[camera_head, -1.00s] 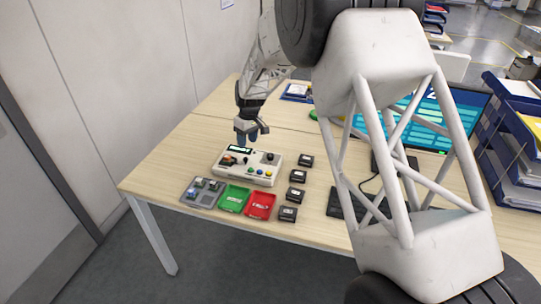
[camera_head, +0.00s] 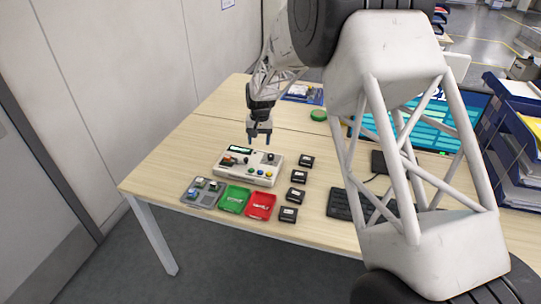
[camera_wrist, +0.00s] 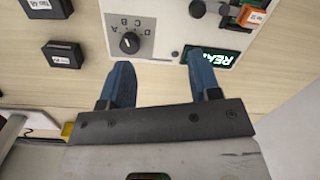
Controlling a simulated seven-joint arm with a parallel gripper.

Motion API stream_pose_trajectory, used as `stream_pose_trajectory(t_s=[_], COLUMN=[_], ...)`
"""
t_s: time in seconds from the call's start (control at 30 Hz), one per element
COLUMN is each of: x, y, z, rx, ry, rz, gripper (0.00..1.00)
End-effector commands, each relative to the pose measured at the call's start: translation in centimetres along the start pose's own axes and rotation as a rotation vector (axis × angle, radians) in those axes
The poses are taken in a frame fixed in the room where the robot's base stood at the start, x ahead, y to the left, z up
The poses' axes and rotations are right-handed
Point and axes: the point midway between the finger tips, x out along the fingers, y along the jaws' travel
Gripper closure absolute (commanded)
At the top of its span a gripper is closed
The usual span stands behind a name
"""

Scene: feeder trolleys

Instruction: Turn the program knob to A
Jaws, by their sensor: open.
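The program knob (camera_head: 270,157) is a small black knob at the right end of the beige test unit (camera_head: 226,176). In the wrist view the black knob (camera_wrist: 130,42) has letters A, B, C and D around its far side. A pale mark shows on it, but I cannot tell surely which letter it points to. My gripper (camera_head: 260,136) hangs above the back right part of the unit. In the wrist view my gripper (camera_wrist: 159,70) has its two blue fingers spread apart and empty. The knob lies beyond the left finger, not between the fingers.
A lit display (camera_wrist: 218,58) and an orange part (camera_wrist: 250,15) are on the unit. Black boxes (camera_head: 298,176) stand to its right. A grey tray (camera_head: 190,205), a green tray (camera_head: 234,199) and a red tray (camera_head: 261,206) lie in front. The table behind is mostly clear.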

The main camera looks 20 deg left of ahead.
Motion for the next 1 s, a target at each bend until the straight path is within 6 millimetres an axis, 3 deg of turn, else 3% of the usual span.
stream_pose_trajectory(t_s=[0.53, 0.73, 1.0], x=[0.5, 0.6, 0.6], y=[3.7, 4.3, 4.4], z=[-1.0, -1.2, -1.2], rx=[0.714, 0.838, 0.861], ry=[0.055, 0.066, 0.068], rz=[0.023, 0.024, 0.024], gripper=[0.43, 0.43, 0.43])
